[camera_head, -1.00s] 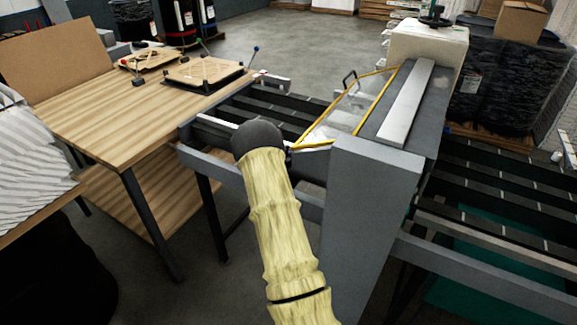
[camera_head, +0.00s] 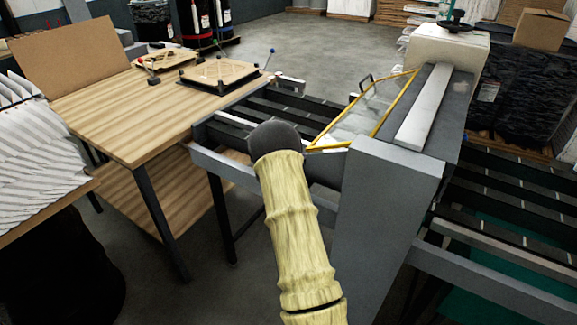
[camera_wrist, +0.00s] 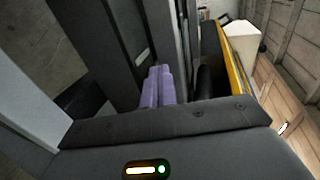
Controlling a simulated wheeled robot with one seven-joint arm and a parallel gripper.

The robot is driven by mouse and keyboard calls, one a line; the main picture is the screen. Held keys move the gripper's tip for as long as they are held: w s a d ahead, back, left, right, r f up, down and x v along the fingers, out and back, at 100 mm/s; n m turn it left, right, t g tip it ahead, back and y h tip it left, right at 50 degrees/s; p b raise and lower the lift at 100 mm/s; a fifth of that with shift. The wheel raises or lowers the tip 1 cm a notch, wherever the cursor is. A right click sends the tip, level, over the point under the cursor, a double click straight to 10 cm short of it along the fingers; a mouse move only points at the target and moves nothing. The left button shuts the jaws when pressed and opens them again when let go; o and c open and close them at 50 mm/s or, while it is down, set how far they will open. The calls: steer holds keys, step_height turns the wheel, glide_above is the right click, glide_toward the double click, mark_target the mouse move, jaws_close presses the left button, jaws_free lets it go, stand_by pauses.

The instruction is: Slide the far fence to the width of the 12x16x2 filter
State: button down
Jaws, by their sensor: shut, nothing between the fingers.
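My gripper (camera_wrist: 160,78) shows in the wrist view as two purplish fingers, closed together and empty, among dark bars of the conveyor. In the head view my yellow-sleeved arm and its dark wrist hide the gripper. The roller conveyor (camera_head: 222,168) lies between the wooden table and the grey machine. A pale bar (camera_head: 234,122) lies across it, partly hidden behind my wrist. A pale grey piece (camera_head: 291,85) stands at the conveyor's far end; I cannot tell which is the far fence. White pleated filters (camera_head: 35,160) are stacked at the left; no size is readable.
The grey machine (camera_head: 385,200) with a yellow-edged clear guard (camera_head: 365,110) stands just right of my arm. The guard's yellow edge (camera_wrist: 235,65) also shows in the wrist view. The wooden table (camera_head: 135,110) is at left. Another conveyor (camera_head: 500,215) runs to the right.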

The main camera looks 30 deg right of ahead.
steer(key=s+a+r+n+t+y+b, duration=0.15)
steer(key=s+a+n+y, duration=0.35)
steer(key=a, duration=0.5)
steer(key=s+a+r+n+y, duration=0.2)
steer(key=a+n, duration=0.5)
steer(key=a, duration=0.3)
steer(key=s+a+r+n+t+y+b, duration=0.15)
steer(key=s+a+n+y, duration=0.35)
steer(key=a, duration=0.6)
steer(key=s+a+n+g, duration=0.3)
steer(key=s+n, duration=0.4)
steer(key=s, duration=0.2)
steer(key=s+a+f+n+g+y, duration=0.1)
steer(key=s+a+n+g, duration=0.2)
steer(key=s+n, duration=0.4)
steer(key=s, duration=0.3)
steer(key=shift+s+a+f, duration=0.15)
steer(key=shift+s, duration=0.15)
steer(key=shift+w, duration=0.15)
